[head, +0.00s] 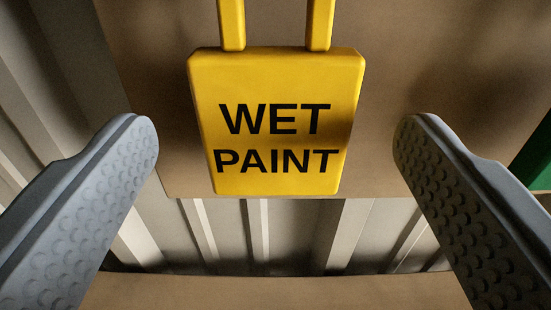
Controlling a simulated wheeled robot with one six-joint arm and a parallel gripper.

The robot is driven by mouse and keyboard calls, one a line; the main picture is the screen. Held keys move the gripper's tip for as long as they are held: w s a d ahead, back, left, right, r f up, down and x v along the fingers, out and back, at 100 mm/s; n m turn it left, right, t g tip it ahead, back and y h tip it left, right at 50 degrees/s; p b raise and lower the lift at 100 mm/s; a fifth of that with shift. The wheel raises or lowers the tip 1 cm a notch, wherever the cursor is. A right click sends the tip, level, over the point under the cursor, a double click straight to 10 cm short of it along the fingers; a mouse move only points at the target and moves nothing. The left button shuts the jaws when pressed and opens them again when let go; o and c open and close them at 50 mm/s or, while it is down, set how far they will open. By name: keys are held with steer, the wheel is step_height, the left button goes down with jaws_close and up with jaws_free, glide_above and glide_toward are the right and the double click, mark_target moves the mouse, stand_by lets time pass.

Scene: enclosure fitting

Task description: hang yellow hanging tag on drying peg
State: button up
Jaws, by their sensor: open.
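The yellow hanging tag (275,80) is at the upper middle of the head view. It is a thick yellow plate with the black words "WET PAINT", and two yellow bars rise from its top edge out of the picture. My gripper (275,140) is open, with one grey dimpled finger on each side of the tag. There is a gap between each finger and the tag, and nothing is held. The upper end of the tag's bars is cut off by the frame. I cannot see the drying peg.
A brown board (400,100) lies behind the tag. Pale ribbed panelling (290,235) shows below and left of it. A brown surface (270,292) runs along the bottom edge. A green thing (535,160) shows partly at the right edge.

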steer(key=s+f, duration=0.2)
steer(key=s, duration=4.6)
steer(key=shift+s+f+g, duration=0.2)
steer(key=shift+f+g, duration=0.1)
steer(key=shift+f, duration=0.1)
